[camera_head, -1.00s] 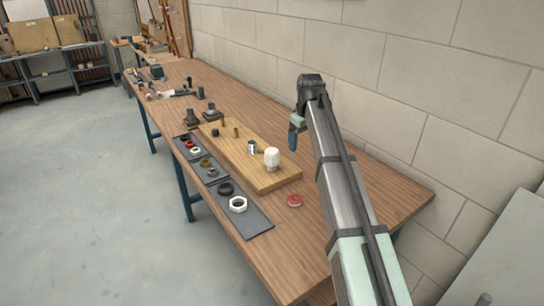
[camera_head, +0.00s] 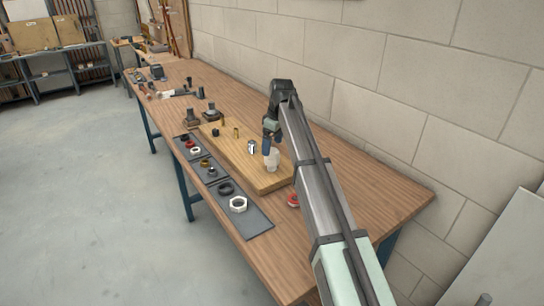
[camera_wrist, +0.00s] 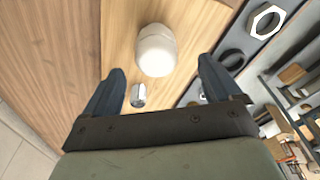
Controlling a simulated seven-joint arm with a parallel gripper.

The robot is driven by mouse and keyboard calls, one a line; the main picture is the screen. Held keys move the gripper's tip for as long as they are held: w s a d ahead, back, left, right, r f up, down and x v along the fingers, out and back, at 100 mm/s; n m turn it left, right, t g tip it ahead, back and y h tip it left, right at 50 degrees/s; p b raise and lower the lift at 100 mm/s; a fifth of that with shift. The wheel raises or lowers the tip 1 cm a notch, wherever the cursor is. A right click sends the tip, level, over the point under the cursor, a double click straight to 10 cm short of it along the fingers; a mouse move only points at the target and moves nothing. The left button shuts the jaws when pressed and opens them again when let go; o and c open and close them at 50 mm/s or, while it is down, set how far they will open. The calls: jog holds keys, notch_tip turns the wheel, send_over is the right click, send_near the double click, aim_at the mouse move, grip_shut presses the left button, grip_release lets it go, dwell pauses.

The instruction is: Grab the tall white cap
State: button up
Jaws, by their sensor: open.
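The tall white cap (camera_head: 272,160) stands upright on the near part of the wooden board (camera_head: 262,182). In the wrist view the white cap (camera_wrist: 156,50) lies ahead of the gap between my fingers. My gripper (camera_head: 267,141) is above the cap and partly overlaps it in the head view. In the wrist view my gripper (camera_wrist: 160,80) is open and empty, with one blue finger on each side. I cannot tell how far above the cap the fingertips are.
A small silver fitting (camera_head: 252,147) stands on the board near the cap. Dark mats (camera_head: 252,222) with rings and a white hex nut (camera_head: 238,204) lie along the table's left edge. A red ring (camera_head: 293,200) lies right of the board. A block wall stands at the right.

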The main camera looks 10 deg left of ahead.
aim_at(272, 150)
jog(key=shift+w+a+f, duration=0.1)
jog(key=shift+f, duration=0.85)
jog(key=shift+w+a+f, duration=0.1)
jog(key=shift+w+f, duration=0.05)
jog(key=shift+f, duration=0.85)
jog(key=shift+w+a+f, duration=0.1)
jog(key=shift+f, duration=0.85)
jog(key=c, duration=1.1)
jog(key=shift+r, duration=0.15)
